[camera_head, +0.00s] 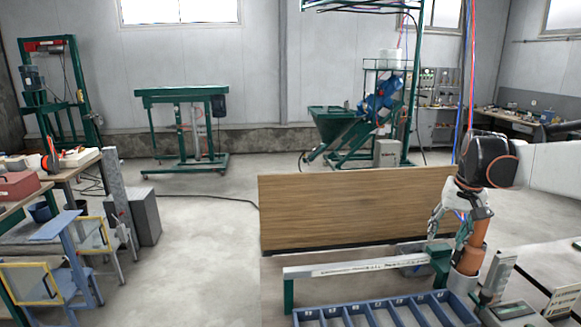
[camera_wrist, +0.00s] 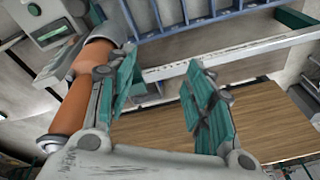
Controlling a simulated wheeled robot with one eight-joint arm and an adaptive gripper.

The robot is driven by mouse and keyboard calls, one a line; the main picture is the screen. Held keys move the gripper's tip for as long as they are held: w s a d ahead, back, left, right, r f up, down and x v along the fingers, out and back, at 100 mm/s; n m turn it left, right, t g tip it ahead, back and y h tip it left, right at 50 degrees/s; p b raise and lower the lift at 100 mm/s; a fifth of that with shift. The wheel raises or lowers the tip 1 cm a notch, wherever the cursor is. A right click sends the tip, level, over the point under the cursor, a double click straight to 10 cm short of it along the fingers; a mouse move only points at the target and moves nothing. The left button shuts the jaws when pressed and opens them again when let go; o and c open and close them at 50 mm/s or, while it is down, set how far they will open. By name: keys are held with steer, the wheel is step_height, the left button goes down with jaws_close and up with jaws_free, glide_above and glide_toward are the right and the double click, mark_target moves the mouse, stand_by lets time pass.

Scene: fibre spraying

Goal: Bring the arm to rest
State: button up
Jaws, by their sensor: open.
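My gripper (camera_head: 440,218) hangs beside an orange-and-grey tool (camera_head: 475,241) at the right of the head view. In the wrist view my gripper (camera_wrist: 161,75) has its two teal-padded fingers spread wide, with nothing between them. The orange tool (camera_wrist: 94,60) passes just left of the left finger, outside the jaws; I cannot tell whether they touch. My arm comes in from the right edge.
A blue divided tray (camera_head: 386,300) and a green-and-white bar frame (camera_head: 350,267) are close below my gripper. A wooden panel (camera_head: 345,208) stands behind them. A small control box (camera_head: 512,312) is at lower right. Open floor (camera_head: 205,230) lies to the left.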

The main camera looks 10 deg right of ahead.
steer(key=w+a+r+n+t+y+b, duration=0.1)
steer(key=a+r+n+t, duration=0.15)
steer(key=a, duration=1.15)
steer(key=w+a+r+n+t+y+b, duration=0.1)
steer(key=a+r+n+t, duration=0.15)
steer(key=a, duration=1.05)
steer(key=s+f+h+b, duration=0.1)
steer(key=s+f+b, duration=0.2)
steer(key=s+f, duration=0.5)
steer(key=s+f+n+h+b, duration=0.1)
steer(key=s+f+b, duration=0.2)
steer(key=s+f, duration=0.5)
steer(key=s, duration=0.7)
steer(key=shift+s+a+f, duration=0.3)
steer(key=shift+f, duration=0.1)
